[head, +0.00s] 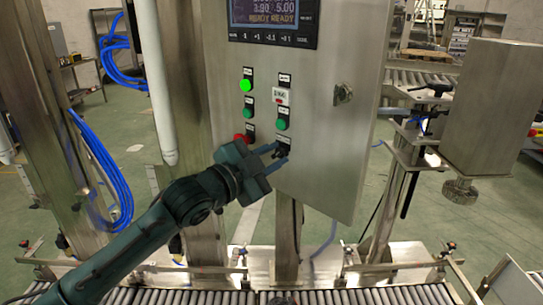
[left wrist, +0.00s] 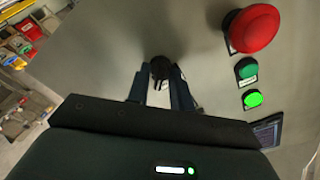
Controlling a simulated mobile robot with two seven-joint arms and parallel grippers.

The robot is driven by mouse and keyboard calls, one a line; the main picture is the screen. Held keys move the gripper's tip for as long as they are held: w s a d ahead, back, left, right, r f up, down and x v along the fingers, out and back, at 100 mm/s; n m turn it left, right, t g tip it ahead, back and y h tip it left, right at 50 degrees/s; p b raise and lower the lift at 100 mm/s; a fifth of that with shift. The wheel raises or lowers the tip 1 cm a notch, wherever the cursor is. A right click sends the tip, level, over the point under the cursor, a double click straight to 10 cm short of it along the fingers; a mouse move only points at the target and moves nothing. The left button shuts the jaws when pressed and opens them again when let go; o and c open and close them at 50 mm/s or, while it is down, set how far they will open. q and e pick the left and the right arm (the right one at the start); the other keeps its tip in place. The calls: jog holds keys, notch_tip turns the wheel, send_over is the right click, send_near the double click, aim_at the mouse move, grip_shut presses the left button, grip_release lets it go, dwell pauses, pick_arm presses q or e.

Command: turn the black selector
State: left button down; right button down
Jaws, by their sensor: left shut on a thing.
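The black selector (left wrist: 159,70) is a small dark knob on the grey control panel. In the left wrist view it sits between the two fingertips of my left gripper (left wrist: 160,82), which is shut on it. In the head view my left gripper (head: 280,152) reaches the panel's lower part from the left, and the selector (head: 283,145) shows only partly behind the fingers. My right gripper is in neither view.
The steel panel (head: 330,140) carries a red mushroom button (left wrist: 253,28), green buttons (left wrist: 247,69), a lit green lamp (head: 246,86) and a display (head: 272,14). A panel lock (head: 343,94) is at right. A roller conveyor (head: 200,297) runs below.

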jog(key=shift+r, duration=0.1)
pick_arm(q)
jog(key=c, duration=1.5)
grip_release()
jog(key=shift+c, duration=0.2)
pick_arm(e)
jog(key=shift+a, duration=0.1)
pick_arm(q)
jog(key=b+v, duration=0.2)
jog(key=v, duration=1.1)
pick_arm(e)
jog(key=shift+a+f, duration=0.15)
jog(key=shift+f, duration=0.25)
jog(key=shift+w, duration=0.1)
